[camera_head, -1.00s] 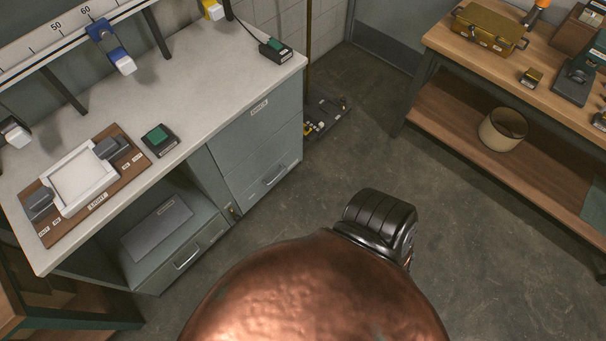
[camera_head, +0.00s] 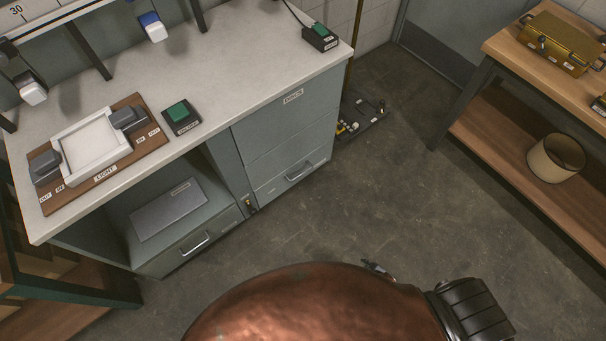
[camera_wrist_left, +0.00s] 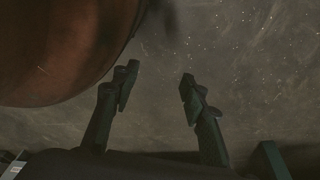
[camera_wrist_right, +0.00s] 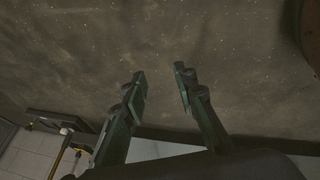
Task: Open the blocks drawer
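The grey cabinet under the workbench has a tall labelled front (camera_head: 285,112) at its right; the label is too small to read surely. Below it is a drawer front (camera_head: 285,180) with a metal handle. Another low drawer front (camera_head: 190,247) with a handle lies under the open shelf at the left. All these fronts look closed. My right gripper (camera_head: 378,268) barely shows beyond my copper-coloured body, over the floor. In the right wrist view its fingers (camera_wrist_right: 160,74) are apart and empty. My left gripper (camera_wrist_left: 160,80) is also open and empty over the floor; it is hidden in the head view.
The workbench top (camera_head: 235,62) carries a light box (camera_head: 92,152) and two green-button boxes. A dark floor tray (camera_head: 362,118) with small pieces lies right of the cabinet. A wooden shelf table (camera_head: 505,165) stands at the right. The floor (camera_head: 330,225) before the cabinet is clear.

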